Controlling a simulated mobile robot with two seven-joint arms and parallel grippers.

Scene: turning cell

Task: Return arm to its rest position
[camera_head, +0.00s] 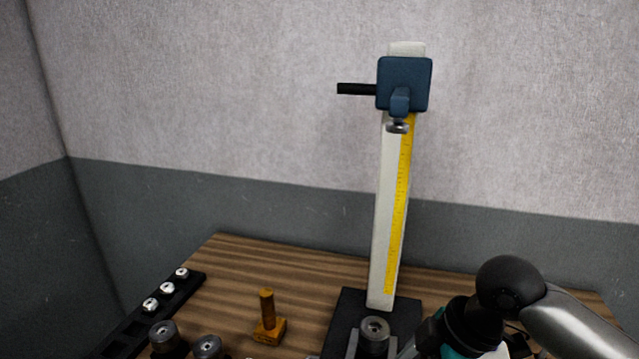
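My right arm comes in from the lower right, a silver link with black joints and a teal part near the wrist. Its end, with the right gripper (408,347), is at the bottom edge beside the black base (343,308) of a tall measuring stand. My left gripper is not in view.
The stand's pale column (386,200) has a yellow scale and a blue head (404,82) with a black handle. A wooden-handled block (268,318), grey cylinders (164,336) and a black rack (190,285) with silver pieces are on the wooden table (290,270). The wall is behind.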

